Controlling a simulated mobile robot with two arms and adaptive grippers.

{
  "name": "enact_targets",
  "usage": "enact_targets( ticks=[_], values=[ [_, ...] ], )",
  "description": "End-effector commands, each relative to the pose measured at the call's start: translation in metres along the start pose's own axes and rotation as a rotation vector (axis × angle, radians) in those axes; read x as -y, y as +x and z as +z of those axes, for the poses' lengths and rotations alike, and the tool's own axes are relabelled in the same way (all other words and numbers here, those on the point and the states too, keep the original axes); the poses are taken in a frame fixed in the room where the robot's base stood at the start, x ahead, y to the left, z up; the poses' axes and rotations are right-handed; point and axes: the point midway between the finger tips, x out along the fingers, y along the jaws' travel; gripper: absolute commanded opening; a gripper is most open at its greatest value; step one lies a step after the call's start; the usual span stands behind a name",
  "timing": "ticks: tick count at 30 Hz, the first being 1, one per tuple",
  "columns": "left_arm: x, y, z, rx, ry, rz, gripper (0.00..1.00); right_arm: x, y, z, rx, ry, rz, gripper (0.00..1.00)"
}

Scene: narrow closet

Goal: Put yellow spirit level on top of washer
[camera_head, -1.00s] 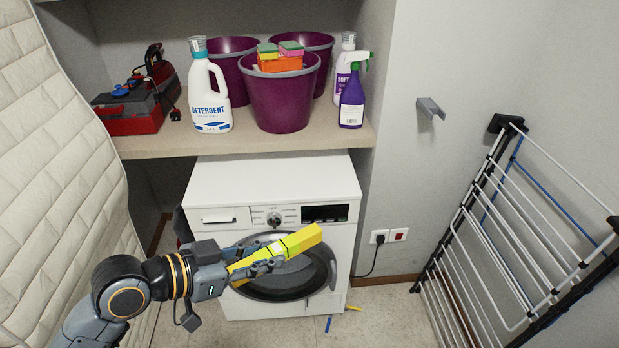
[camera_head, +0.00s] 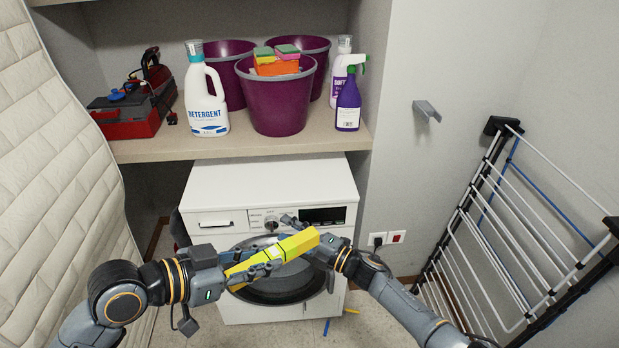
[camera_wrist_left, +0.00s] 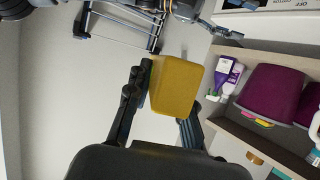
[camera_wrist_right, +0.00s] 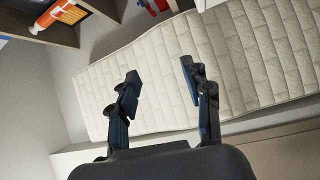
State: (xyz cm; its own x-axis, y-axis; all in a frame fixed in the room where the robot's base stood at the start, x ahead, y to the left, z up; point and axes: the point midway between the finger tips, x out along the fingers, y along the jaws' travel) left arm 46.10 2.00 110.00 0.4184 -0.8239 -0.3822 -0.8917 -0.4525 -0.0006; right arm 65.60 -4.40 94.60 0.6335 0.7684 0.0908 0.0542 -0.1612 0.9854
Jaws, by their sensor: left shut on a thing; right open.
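The yellow spirit level (camera_head: 298,243) is held in my left gripper (camera_head: 262,262), in front of the washer. It slants up to the right. In the left wrist view the level (camera_wrist_left: 175,85) sits between the fingers of the left gripper (camera_wrist_left: 160,100). The white washer (camera_head: 270,183) stands under the shelf, and its top is bare. My right gripper (camera_head: 305,236) is near the right end of the level in the head view, partly overlapped by it. In the right wrist view the right gripper (camera_wrist_right: 160,88) is open with nothing between its fingers.
The shelf (camera_head: 240,143) above the washer holds purple buckets (camera_head: 272,105), a detergent bottle (camera_head: 207,95), a purple spray bottle (camera_head: 348,105) and a red toolbox (camera_head: 130,115). A drying rack (camera_head: 500,220) leans at right. A quilted mattress (camera_head: 60,180) stands at left.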

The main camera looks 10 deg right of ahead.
Motion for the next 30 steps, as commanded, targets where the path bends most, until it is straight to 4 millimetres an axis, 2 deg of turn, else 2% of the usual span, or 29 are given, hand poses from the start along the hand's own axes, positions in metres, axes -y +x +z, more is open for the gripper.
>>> enact_targets(
  ticks=[1,5,7,10,12,15,18,20,24,30],
  values=[
    [0.0,0.0,-0.001,-0.001,0.0,0.0,0.0,-0.03,0.013,-0.01,-0.076,-0.092,0.027,0.49],
    [0.0,0.0,-0.001,-0.001,0.0,0.0,0.0,-0.094,0.036,-0.047,-0.296,-0.354,0.085,0.49],
    [0.0,0.0,-0.001,-0.001,0.0,0.0,0.0,-0.127,0.043,-0.073,-0.434,-0.518,0.115,0.49],
    [0.0,0.0,-0.001,-0.001,0.0,0.0,0.0,-0.167,0.042,-0.11,-0.651,-0.776,0.148,0.49],
    [0.0,0.0,-0.001,-0.001,0.0,0.0,0.0,-0.185,0.035,-0.132,-0.801,-0.951,0.157,0.49],
    [0.0,0.0,0.0,-0.001,0.0,0.0,0.0,-0.205,0.019,-0.154,-1.015,-1.19,0.154,0.49],
    [0.0,0.0,0.0,-0.001,0.0,0.0,0.0,-0.219,-0.002,-0.165,-1.229,-1.414,0.127,0.49],
    [0.0,0.0,0.0,-0.001,0.0,0.0,0.0,-0.226,-0.017,-0.165,-1.355,-1.534,0.096,0.49],
    [0.0,0.0,0.0,-0.001,0.0,0.0,0.0,-0.243,-0.049,-0.155,-1.61,-1.749,0.0,0.49],
    [0.0,0.0,0.0,-0.001,0.0,0.0,0.0,-0.262,-0.079,-0.138,-1.836,-1.896,-0.125,0.49]
  ],
)
